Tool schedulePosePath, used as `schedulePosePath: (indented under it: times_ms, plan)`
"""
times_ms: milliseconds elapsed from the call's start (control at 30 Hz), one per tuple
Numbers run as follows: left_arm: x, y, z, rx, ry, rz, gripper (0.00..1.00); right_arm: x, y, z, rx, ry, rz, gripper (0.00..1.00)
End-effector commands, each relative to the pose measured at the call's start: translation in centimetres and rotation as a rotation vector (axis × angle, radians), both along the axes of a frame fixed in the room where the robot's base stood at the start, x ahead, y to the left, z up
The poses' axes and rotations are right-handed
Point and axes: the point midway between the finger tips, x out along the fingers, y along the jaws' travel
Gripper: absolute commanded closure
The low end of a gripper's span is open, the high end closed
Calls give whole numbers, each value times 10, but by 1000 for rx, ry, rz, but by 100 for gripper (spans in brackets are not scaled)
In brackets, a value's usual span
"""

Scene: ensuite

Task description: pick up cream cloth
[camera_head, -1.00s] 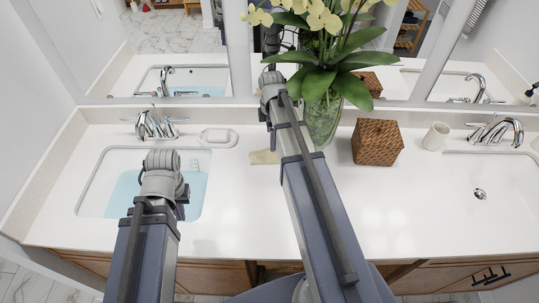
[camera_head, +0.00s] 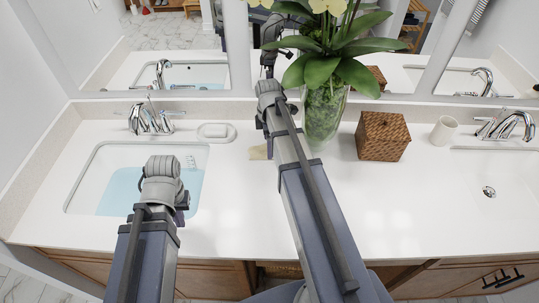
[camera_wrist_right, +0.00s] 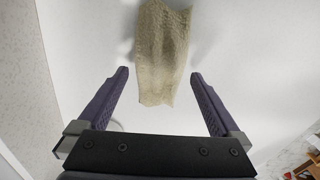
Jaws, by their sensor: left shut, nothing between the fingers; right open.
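The cream cloth (camera_head: 259,152) lies on the white counter, left of the vase, partly hidden behind my right arm in the head view. In the right wrist view the cloth (camera_wrist_right: 163,45) is a rumpled, elongated beige piece at upper middle. My right gripper (camera_wrist_right: 159,73) is open, its fingers pointing toward the cloth, one to each side of its near end in the picture. Nothing is held between them. My left gripper (camera_head: 183,207) is shut and empty over the left sink; its fingers are small and dark, mostly hidden by the wrist.
The left sink (camera_head: 88,172) holds bluish water. A chrome faucet (camera_head: 151,119) and white soap dish (camera_head: 216,133) stand behind it. The glass vase (camera_head: 324,115) with flowers, a woven box (camera_head: 383,137) and a cup (camera_head: 443,130) stand to the right. The front counter is clear.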

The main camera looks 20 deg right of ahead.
Motion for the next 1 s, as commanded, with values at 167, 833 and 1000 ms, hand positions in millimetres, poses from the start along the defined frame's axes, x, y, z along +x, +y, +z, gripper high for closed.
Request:
schedulePosePath:
  times_ms: [167,833,1000]
  plan:
    - [0,0,-16,0,0,0,100,0,-1,-16,0,0,0,0]
    - [0,0,-14,0,0,0,100,0,-1,-14,0,0,0,53]
    - [0,0,-14,0,0,0,100,0,-1,-14,0,0,0,72]
